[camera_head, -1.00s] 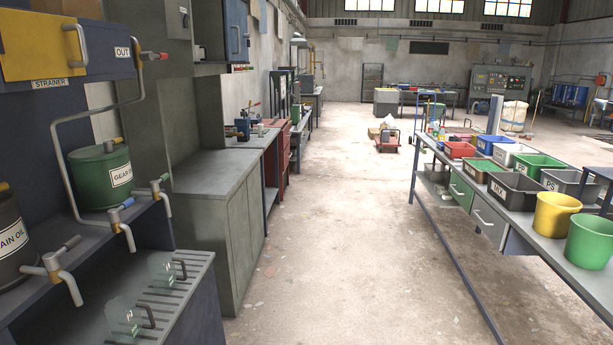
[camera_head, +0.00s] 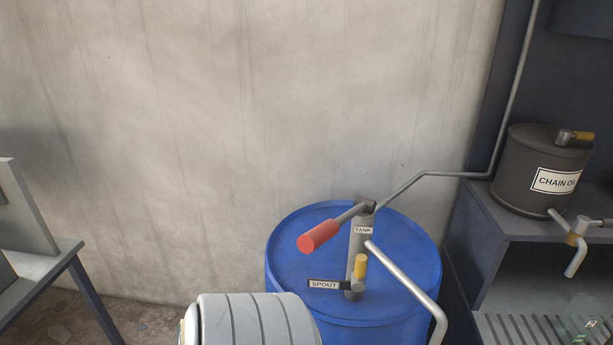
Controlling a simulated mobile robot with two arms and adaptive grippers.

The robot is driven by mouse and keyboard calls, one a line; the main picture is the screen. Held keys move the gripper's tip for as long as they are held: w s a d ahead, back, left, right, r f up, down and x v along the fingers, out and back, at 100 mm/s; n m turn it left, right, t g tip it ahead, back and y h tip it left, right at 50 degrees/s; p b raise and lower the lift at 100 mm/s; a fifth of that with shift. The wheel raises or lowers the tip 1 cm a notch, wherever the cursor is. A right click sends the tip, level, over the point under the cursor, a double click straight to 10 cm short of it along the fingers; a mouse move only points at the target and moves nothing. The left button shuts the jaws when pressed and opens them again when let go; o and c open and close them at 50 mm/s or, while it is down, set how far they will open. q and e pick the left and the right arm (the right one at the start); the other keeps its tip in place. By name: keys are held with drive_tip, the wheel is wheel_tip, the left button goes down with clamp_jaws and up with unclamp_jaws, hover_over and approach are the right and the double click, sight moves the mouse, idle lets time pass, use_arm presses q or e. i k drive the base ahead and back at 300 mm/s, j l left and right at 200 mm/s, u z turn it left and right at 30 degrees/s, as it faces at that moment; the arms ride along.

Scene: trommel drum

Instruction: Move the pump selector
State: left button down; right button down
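The pump selector (camera_head: 360,266) is a small yellow-handled lever low on the pump post of a blue drum (camera_head: 412,268). Its yellow handle points up, toward the TANK label (camera_head: 363,230). The SPOUT label (camera_head: 324,284) is to its left. A crank with a red grip (camera_head: 318,237) reaches left from the top of the post, above the selector. A bent grey spout pipe (camera_head: 408,285) runs down to the right, close beside the selector. Neither of my grippers is in view.
A dark CHAIN OIL can (camera_head: 520,180) with a tap stands on a bench at right. A thin pipe (camera_head: 440,174) links the pump to the upper right. A grey ribbed shape (camera_head: 255,322) covers the drum's lower left; I cannot tell what it is. A table edge is at left.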

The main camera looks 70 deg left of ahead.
sight(358, 285)
drive_tip(key=u, duration=1.9)
